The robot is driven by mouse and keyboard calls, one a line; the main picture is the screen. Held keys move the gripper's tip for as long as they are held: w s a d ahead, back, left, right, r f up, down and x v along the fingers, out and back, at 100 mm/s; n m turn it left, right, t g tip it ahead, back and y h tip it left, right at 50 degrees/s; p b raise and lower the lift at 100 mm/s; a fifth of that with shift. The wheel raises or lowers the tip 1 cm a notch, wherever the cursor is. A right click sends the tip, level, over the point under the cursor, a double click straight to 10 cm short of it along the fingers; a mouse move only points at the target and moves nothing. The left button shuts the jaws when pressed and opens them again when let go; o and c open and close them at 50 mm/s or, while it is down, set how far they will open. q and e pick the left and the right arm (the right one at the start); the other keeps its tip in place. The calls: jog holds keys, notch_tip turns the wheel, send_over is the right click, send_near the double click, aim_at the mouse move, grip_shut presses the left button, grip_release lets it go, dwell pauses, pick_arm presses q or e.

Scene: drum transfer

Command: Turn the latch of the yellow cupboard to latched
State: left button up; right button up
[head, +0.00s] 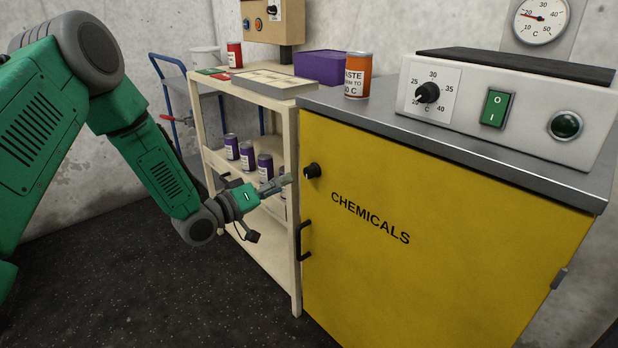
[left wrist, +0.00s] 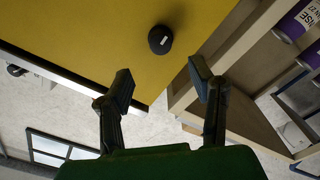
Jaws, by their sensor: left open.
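The yellow cupboard (head: 440,255), lettered CHEMICALS, stands at the right in the head view with its door shut. Its latch is a small round black knob (head: 312,170) at the door's upper left, above a black handle (head: 304,240). My left gripper (head: 284,184) is just left of the knob and apart from it. In the left wrist view the knob (left wrist: 160,39) with a small white mark lies beyond the gap between the open, empty fingers (left wrist: 161,80). The yellow door (left wrist: 100,35) is behind it. My right gripper is not in view.
A cream shelf cart (head: 296,130) with several purple cans stands left of the cupboard, close to my left gripper. An orange can (head: 357,75) and a heater unit (head: 510,105) stand on the cupboard top. A blue trolley (head: 170,80) is behind. Floor in front is clear.

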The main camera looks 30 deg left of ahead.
aim_at(306, 173)
pick_arm(q)
jog(key=b+x, duration=0.1)
jog(key=x, duration=0.3)
jog(key=b+x, duration=0.1)
jog(key=x, duration=0.3)
jog(key=shift+w+f, duration=0.25)
jog(key=shift+w, duration=0.2)
jog(key=shift+w+d+r, duration=0.1)
jog(key=shift+w+d, duration=0.05)
jog(key=shift+w, duration=0.1)
grip_shut()
